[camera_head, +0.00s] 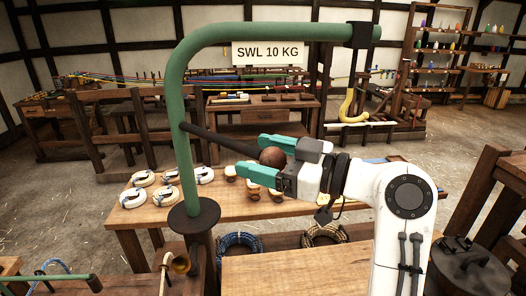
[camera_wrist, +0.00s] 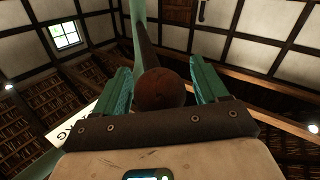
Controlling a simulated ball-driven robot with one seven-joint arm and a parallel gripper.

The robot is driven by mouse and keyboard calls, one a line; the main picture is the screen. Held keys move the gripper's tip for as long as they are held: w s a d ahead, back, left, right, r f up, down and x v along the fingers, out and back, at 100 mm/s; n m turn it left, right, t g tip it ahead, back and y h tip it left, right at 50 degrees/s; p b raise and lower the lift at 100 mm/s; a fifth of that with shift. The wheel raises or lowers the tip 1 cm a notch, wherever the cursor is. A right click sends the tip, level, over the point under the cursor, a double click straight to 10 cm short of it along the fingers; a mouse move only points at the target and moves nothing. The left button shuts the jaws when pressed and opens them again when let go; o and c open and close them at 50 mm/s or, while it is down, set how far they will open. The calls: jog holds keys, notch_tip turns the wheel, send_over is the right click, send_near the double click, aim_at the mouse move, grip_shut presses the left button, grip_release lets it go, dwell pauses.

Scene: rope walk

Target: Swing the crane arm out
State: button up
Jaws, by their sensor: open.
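The green crane arm (camera_head: 186,115) rises from a dark round collar (camera_head: 194,216) and bends over to the right at the top. A dark handle bar (camera_head: 222,142) sticks out from its post and ends in a brown ball knob (camera_head: 272,157). My gripper (camera_head: 262,159) is open, with its teal fingers on either side of the knob. In the wrist view the knob (camera_wrist: 163,89) sits between the two fingers, close to the palm, with the bar running away behind it.
A white "SWL 10 KG" sign (camera_head: 268,53) shows behind the crane arm. Below is a wooden bench (camera_head: 236,208) with several white rope coils (camera_head: 133,198) and small wooden pieces. A dark lidded barrel (camera_head: 468,270) stands at the lower right.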

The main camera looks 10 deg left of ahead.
jog(key=shift+a, duration=0.1)
grip_shut()
dwell(0.7)
